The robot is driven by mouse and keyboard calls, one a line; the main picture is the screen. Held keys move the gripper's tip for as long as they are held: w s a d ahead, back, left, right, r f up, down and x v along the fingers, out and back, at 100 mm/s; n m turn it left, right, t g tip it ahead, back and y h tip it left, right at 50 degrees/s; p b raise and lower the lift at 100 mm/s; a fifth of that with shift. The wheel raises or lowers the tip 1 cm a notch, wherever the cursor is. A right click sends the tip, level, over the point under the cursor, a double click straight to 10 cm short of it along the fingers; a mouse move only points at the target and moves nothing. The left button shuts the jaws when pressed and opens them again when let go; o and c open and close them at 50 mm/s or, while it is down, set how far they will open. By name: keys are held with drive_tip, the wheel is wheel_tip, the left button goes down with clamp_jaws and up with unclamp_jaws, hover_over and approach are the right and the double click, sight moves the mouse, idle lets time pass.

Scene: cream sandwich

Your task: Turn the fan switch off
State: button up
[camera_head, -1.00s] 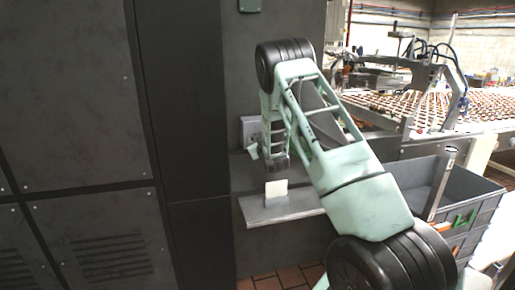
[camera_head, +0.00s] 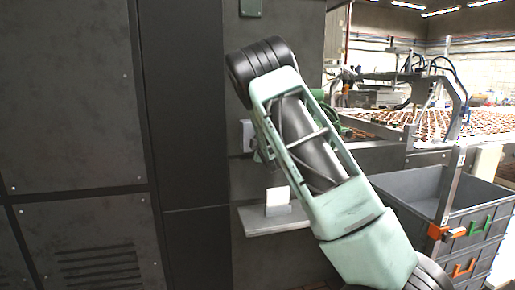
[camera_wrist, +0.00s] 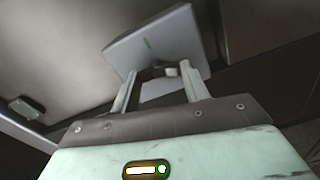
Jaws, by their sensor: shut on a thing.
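The fan switch is a pale grey box on the dark wall panel (camera_head: 246,135), partly hidden behind my arm in the head view. In the wrist view the switch box (camera_wrist: 165,45) is close and looks tilted, with a small green mark on its face. My gripper (camera_wrist: 160,78) reaches the lower part of the box. Its two fingers stand on either side of a small pale part, likely the switch lever, and are shut on it. The exact contact is hard to see. In the head view the fingers are mostly hidden by my arm.
A small shelf (camera_head: 270,224) with a white card (camera_head: 278,197) sits below the switch. Grey crates (camera_head: 455,200) and a conveyor of round biscuits (camera_head: 430,122) stand to the right. Dark cabinet panels (camera_head: 75,100) fill the left. A small box (camera_head: 250,7) is higher on the wall.

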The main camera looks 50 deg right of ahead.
drive_tip(key=shift+f+n+b, duration=0.15)
drive_tip(key=shift+n+b, duration=0.6)
drive_tip(key=shift+n, duration=0.45)
drive_tip(key=o, duration=1)
drive_tip(key=shift+a, duration=0.1)
drive_tip(key=b+v, duration=0.1)
drive_tip(key=v, duration=1.6)
drive_tip(key=shift+s+b, duration=0.2)
drive_tip(key=shift+b, duration=0.15)
